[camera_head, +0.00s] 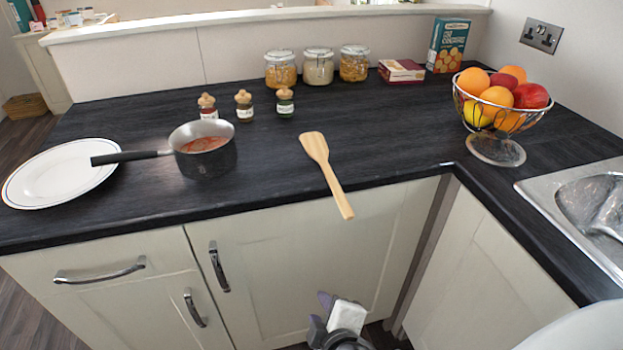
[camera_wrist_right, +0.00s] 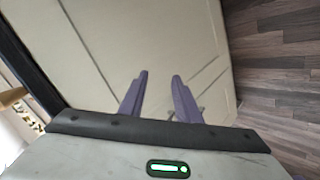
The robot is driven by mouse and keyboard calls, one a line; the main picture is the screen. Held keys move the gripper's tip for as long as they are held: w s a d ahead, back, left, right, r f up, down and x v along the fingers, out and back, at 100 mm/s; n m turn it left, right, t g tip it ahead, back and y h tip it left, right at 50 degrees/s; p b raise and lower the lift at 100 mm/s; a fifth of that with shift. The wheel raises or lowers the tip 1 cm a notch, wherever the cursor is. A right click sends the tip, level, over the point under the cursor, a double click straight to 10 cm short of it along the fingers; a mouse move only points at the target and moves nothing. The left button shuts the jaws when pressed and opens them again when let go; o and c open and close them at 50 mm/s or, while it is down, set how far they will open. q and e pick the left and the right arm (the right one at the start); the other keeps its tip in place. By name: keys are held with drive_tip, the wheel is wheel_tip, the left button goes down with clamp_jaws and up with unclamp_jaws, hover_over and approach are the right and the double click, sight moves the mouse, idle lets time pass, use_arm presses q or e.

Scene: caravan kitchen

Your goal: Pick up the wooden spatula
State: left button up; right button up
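The wooden spatula (camera_head: 326,172) lies on the dark worktop in the head view, with its handle sticking out past the front edge. My right gripper (camera_head: 325,306) is low at the bottom of the head view, below the worktop and in front of the cream cupboard doors, well apart from the spatula. In the right wrist view its two purple fingers (camera_wrist_right: 157,98) are spread with nothing between them. My left gripper is not in view.
A saucepan (camera_head: 203,150) and a white plate (camera_head: 60,174) are left of the spatula. Small spice jars (camera_head: 244,106) stand behind it. A fruit bowl (camera_head: 495,147) and a sink (camera_head: 590,205) are to the right. The worktop around the spatula is clear.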

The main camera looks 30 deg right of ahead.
drive_tip(key=w+d+r+n+t+h+b, duration=0.1)
drive_tip(key=w+d+r+n+t+h, duration=0.2)
drive_tip(key=r, duration=0.6)
drive_tip(key=m+t+h+b, duration=0.1)
drive_tip(key=t+h, duration=0.1)
drive_tip(key=h, duration=0.2)
approach(339, 195)
drive_tip(key=shift+h, duration=0.3)
drive_tip(key=shift+f+p+x, duration=0.1)
drive_tip(key=shift+f+x, duration=0.05)
drive_tip(key=shift+x, duration=1.5)
drive_tip(key=shift+f+p+x, duration=0.1)
drive_tip(key=shift+f+x, duration=0.05)
drive_tip(key=shift+x, duration=1.5)
drive_tip(key=shift+f+p+x, duration=0.1)
drive_tip(key=shift+f+x, duration=0.05)
drive_tip(key=shift+x, duration=1.5)
drive_tip(key=shift+a, duration=0.15)
clamp_jaws()
